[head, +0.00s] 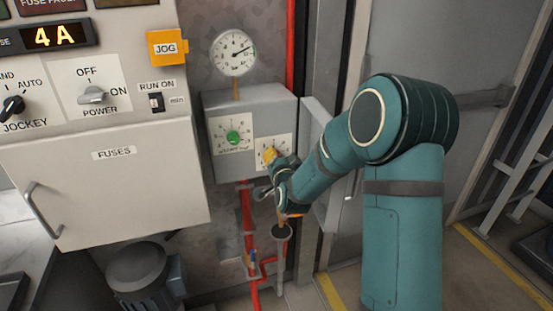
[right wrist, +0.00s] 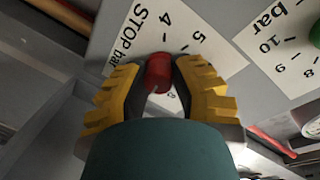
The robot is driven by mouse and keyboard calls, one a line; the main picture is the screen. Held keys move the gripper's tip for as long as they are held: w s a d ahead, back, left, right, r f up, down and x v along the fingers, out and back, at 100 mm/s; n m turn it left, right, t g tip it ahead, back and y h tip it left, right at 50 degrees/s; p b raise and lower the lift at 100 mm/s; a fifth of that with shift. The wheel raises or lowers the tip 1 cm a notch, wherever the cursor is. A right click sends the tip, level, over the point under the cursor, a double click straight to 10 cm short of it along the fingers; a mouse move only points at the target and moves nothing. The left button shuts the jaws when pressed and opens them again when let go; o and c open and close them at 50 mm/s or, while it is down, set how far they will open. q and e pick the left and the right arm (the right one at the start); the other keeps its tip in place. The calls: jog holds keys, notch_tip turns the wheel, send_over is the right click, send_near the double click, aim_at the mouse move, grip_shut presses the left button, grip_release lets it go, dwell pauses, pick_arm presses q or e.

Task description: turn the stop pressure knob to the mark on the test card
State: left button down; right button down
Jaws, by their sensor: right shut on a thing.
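The red stop pressure knob (right wrist: 158,72) sits on a white dial plate (right wrist: 222,60) printed "STOP bar", with 4 and 5 legible. Other numbers are partly covered by the fingers. My right gripper (right wrist: 159,82) is shut on the red knob, with a yellow-padded finger on each side. In the head view my right gripper (head: 269,156) covers the knob at the right dial of the grey box (head: 262,103). The knob's pointer cannot be made out. I cannot identify a test card in either view. My left gripper is not in view.
A green knob (head: 233,137) on its own dial is left of the stop dial; it also shows in the right wrist view (right wrist: 315,36). A round gauge (head: 233,53) stands above the box. Red pipes (head: 249,215) run below. An orange JOG tag (head: 167,48) hangs left.

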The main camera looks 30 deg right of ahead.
jog(key=shift+w+r, duration=0.1)
jog(key=shift+r, duration=0.15)
jog(key=c, duration=0.7)
grip_release()
jog(key=shift+f, duration=0.1)
jog(key=shift+o, duration=0.2)
jog(key=v, duration=1.2)
jog(key=shift+a+f, duration=0.1)
jog(key=shift+f, duration=0.05)
